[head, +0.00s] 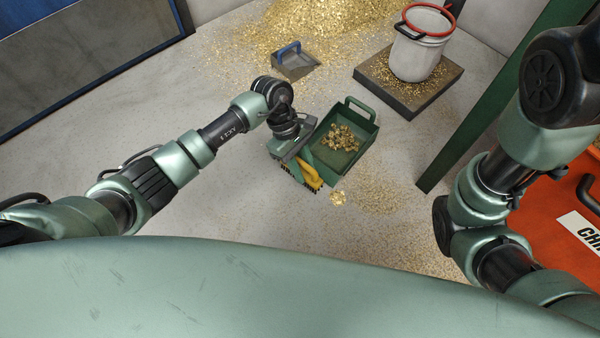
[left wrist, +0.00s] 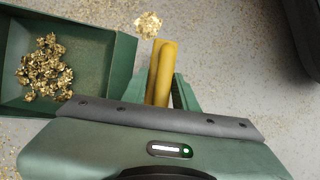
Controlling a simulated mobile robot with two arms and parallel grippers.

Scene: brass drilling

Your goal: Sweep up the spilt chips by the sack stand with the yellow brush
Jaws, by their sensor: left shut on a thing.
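My left gripper (head: 296,160) is shut on the yellow brush (head: 308,176), close to the floor with its dark bristles down. In the left wrist view the brush's yellow handle (left wrist: 161,72) stands between the green fingers. A green dustpan (head: 355,166) with an upright handle lies just right of the gripper and holds a heap of brass chips (head: 341,138). It also shows at the left of the left wrist view (left wrist: 100,60). A small clump of chips (head: 337,197) lies on the floor in front of the brush. The sack stand (head: 395,93) is farther back. My right gripper is not visible.
A white sack with a red rim (head: 420,58) stands on the sack stand. A grey pan with a blue handle (head: 296,64) lies by a large chip heap (head: 325,25). A green post (head: 468,128) and an orange bin (head: 555,220) are right. Fine chips dust the floor.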

